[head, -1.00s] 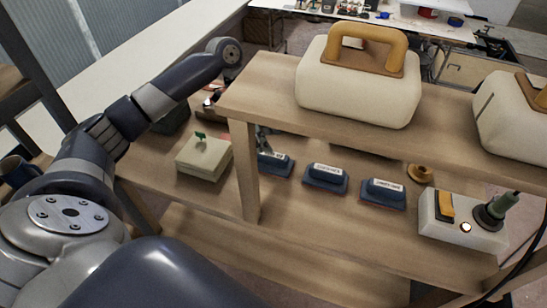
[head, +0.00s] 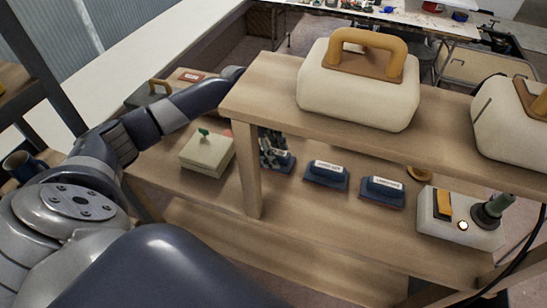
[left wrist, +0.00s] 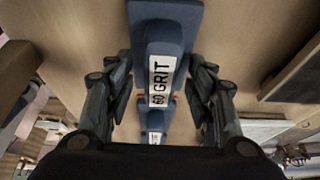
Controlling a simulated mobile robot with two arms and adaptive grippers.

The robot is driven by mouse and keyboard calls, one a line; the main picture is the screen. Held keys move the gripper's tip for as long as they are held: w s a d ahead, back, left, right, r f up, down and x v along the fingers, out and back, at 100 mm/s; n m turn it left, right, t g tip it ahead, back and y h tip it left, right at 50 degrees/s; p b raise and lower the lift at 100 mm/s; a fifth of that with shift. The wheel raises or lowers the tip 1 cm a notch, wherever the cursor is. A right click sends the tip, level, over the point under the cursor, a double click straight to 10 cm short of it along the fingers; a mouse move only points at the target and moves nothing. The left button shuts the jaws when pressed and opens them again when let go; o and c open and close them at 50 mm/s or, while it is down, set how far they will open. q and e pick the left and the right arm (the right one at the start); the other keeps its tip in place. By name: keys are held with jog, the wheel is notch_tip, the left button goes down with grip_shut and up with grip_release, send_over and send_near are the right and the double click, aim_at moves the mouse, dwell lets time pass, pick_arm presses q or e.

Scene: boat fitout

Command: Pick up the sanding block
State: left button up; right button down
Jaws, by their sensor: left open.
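Three dark blue sanding blocks with white labels stand in a row on the lower shelf in the head view: the left one (head: 287,163), the middle one (head: 326,177) and the right one (head: 382,191). My left gripper (head: 271,148) reaches under the upper shelf and is at the left block, partly covering it. In the left wrist view a sanding block (left wrist: 165,55) labelled "60 GRIT" lies between the open fingers of my left gripper (left wrist: 160,85), with a finger on each side. Whether the fingers touch it I cannot tell. My right gripper is not in view.
The upper shelf (head: 262,95) overhangs the blocks, with its post (head: 249,180) close to the left block. A pale box (head: 207,154) with a green knob stands left of the post. A cream case (head: 357,85) sits above. A switch box (head: 455,222) stands at right.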

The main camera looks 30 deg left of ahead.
pick_arm(q)
grip_shut()
jog(key=shift+r, duration=0.35)
notch_tip(320, 180, up, 11)
jog(key=b, duration=0.3)
jog(key=s+a+b, duration=0.3)
jog(key=s+a, duration=0.1)
jog(key=a, duration=1.3)
jog(key=shift+a+r, duration=0.2)
jog(key=shift+a, duration=0.1)
jog(key=shift+s, duration=0.1)
